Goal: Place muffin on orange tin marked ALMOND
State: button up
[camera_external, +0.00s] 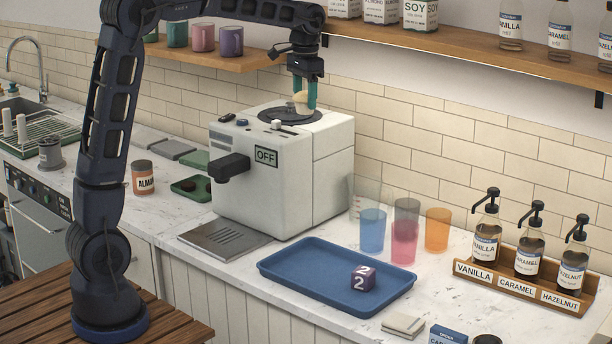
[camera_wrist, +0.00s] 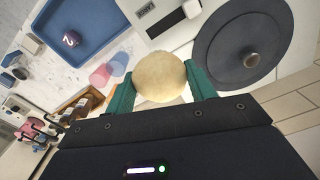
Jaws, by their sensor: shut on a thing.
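The pale round muffin (camera_wrist: 160,77) is between the two green fingers of my gripper (camera_wrist: 160,92), which is shut on it. In the external view my gripper (camera_external: 305,98) is at the top of the white coffee machine, with the muffin (camera_external: 301,103) partly hidden by a finger. I cannot tell whether the muffin touches the machine's top. The orange tin (camera_external: 143,178) with a dark lid stands upright on the counter left of the machine, its label partly readable as "ALM". It is well to the left of my gripper.
A green tray (camera_external: 190,196) lies between tin and machine. Coloured cups and syrup bottles stand to the right. A shelf hangs behind.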

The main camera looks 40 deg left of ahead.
jog(key=a+r+n, duration=0.2)
jog(key=a+n, duration=0.1)
jog(key=a, duration=1.2)
jog(key=n, duration=1.4)
send_over(155, 164)
notch_tip(155, 164, down, 25)
jog(key=shift+w+a+f, duration=0.15)
jog(key=shift+f, duration=0.05)
jog(key=shift+f, duration=0.15)
jog(key=o, duration=1)
